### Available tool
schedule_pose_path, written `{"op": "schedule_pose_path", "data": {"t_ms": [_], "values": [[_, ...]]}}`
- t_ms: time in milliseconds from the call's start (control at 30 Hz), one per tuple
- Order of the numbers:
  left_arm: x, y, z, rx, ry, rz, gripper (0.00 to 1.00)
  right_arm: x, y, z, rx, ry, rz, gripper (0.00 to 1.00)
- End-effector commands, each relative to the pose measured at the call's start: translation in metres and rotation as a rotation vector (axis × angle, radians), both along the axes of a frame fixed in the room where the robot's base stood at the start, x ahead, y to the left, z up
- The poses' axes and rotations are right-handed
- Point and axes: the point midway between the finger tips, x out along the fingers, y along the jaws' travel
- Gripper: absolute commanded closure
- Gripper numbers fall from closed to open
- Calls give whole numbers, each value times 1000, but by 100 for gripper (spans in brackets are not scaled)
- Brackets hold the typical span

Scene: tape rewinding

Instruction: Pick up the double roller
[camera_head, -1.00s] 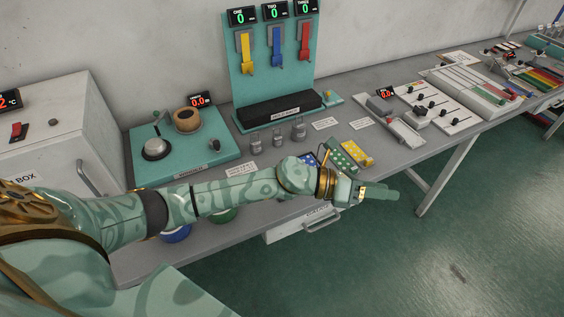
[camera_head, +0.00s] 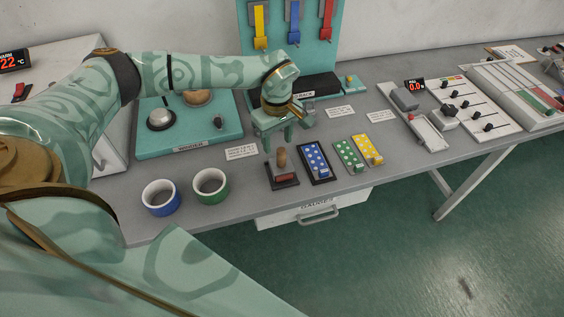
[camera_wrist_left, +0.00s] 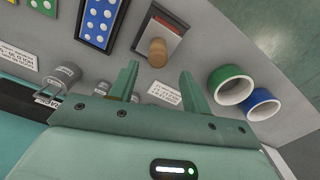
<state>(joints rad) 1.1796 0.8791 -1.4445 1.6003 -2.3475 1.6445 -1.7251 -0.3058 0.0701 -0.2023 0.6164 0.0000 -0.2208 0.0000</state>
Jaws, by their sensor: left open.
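Several small grey metal rollers with wire handles (camera_wrist_left: 68,73) stand on the bench left of my fingers in the left wrist view; I cannot tell which is the double roller. My left gripper (camera_head: 288,134) points down above the bench, close to the rollers. In the left wrist view its two fingers (camera_wrist_left: 158,82) are spread apart with nothing held. The one nearest the left finger is partly covered by it. My right gripper is not in view.
Blue and green tape rings (camera_head: 161,197) stand at the bench's front left. A wooden-handled stamp (camera_head: 282,172) and dotted blue, green and yellow plates (camera_head: 314,160) lie in front of the gripper. The teal winder (camera_head: 190,140) and dark rack (camera_head: 322,84) stand behind.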

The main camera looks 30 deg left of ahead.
Motion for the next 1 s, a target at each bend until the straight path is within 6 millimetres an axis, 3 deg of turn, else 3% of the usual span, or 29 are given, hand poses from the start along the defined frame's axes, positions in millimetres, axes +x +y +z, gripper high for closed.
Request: {"op": "schedule_pose_path", "data": {"t_ms": [233,500,767,800,967,1000], "values": [[0,-3,-24,-2,1,-1,52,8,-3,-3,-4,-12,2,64],[1,-11,-65,-3,1,0,52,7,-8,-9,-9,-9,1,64],[2,-10,-68,-2,-1,0,52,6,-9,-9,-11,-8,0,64],[2,-11,-68,-2,-1,0,55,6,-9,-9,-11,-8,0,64],[2,-11,-68,-2,-1,0,99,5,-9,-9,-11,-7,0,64],[2,-11,-68,-2,-1,0,100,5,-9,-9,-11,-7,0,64]]}}
